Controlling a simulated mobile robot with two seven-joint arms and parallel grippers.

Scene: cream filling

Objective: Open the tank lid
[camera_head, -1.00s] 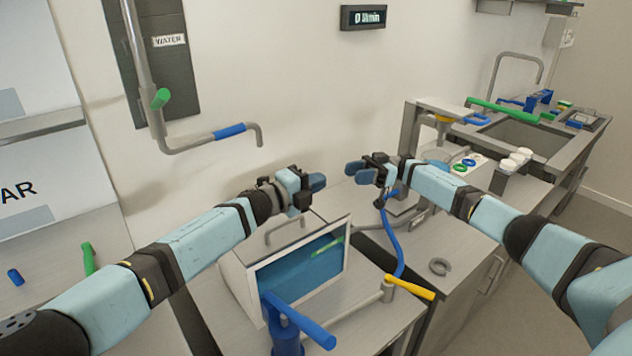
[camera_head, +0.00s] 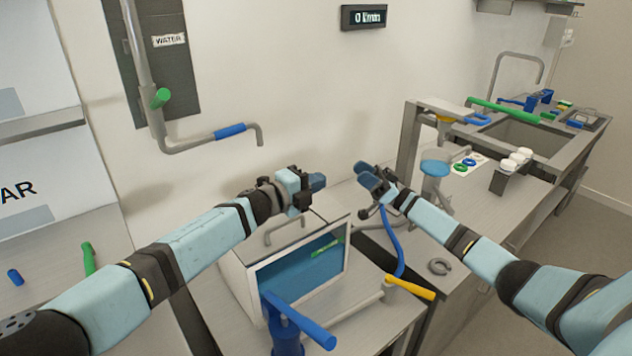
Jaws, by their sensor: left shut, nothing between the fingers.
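The tank (camera_head: 238,287) is a pale box with a clear front showing blue inside, standing on the counter at the bottom middle. Its lid (camera_head: 308,229) lies on top and looks closed, with a grey bar handle (camera_head: 284,231). My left gripper (camera_head: 318,182) is shut and empty, in the air above and behind the handle, apart from it in the picture. The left wrist hides part of the tank's back area. My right gripper (camera_head: 366,177) is to the right of the left one, above the counter; the gap between its fingers is unclear.
A blue lever (camera_head: 300,322) and a yellow-handled pipe (camera_head: 410,288) stand in front of the tank. A blue hose (camera_head: 393,243) runs beside it. A water pipe (camera_head: 200,144) hangs on the wall at the left. A funnel-like stand (camera_head: 435,170) is at the right.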

